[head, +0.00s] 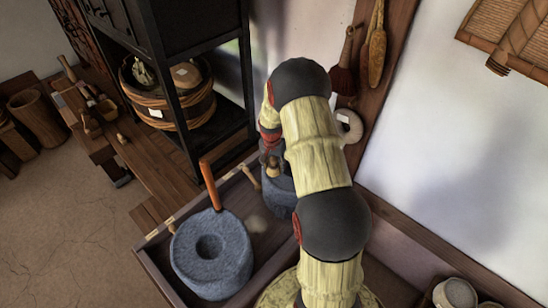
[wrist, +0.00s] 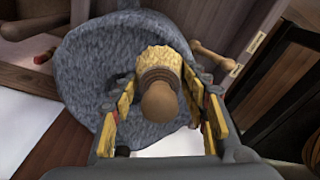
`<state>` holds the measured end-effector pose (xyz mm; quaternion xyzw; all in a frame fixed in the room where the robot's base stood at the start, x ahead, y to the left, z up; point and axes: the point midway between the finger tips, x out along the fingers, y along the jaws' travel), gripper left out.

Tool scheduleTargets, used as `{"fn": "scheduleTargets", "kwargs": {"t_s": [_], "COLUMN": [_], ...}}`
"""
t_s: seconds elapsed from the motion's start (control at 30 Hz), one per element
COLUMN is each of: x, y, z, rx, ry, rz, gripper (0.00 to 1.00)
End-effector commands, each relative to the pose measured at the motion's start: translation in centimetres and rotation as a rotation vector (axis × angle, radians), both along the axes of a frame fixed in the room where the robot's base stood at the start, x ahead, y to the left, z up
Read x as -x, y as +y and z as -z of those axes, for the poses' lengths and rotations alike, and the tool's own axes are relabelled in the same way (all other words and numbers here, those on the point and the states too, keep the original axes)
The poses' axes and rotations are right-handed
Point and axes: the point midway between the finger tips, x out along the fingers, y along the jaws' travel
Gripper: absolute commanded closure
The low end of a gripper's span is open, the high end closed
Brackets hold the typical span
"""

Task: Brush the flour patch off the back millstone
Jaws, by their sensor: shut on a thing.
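The back millstone (head: 279,190) is a grey stone in the wooden tray (head: 158,262), partly hidden by my arm in the head view. Its rough grey face (wrist: 90,70) fills much of the wrist view. My gripper (wrist: 163,85) is shut on a brush (wrist: 159,101) with a rounded wooden handle and pale yellow bristles. The bristle end is over the stone's face; I cannot tell whether it touches. In the head view the brush handle (head: 273,168) shows small above the stone. I cannot make out a flour patch on the stone; the brush and arm cover part of it.
The front millstone (head: 211,256), with a centre hole and an upright orange handle (head: 210,186), stands in the tray at front left. A pale smudge (head: 256,224) lies on the tray floor between the stones. A dark shelf (head: 181,100) holding a basket stands behind left.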

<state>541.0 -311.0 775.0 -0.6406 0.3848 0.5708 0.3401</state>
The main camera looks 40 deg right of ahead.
Motion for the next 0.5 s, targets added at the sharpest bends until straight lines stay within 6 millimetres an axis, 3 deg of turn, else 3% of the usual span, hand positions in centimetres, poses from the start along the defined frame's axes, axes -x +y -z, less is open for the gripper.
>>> {"fn": "scheduleTargets", "kwargs": {"t_s": [0.3, 0.5], "x": [-0.4, -0.6], "y": [-0.1, -0.2], "z": [-3.3, -4.1], "rx": [0.001, 0.001], "ry": [-0.002, -0.002], "rz": [-0.005, -0.008], "gripper": [0.87, 0.87]}}
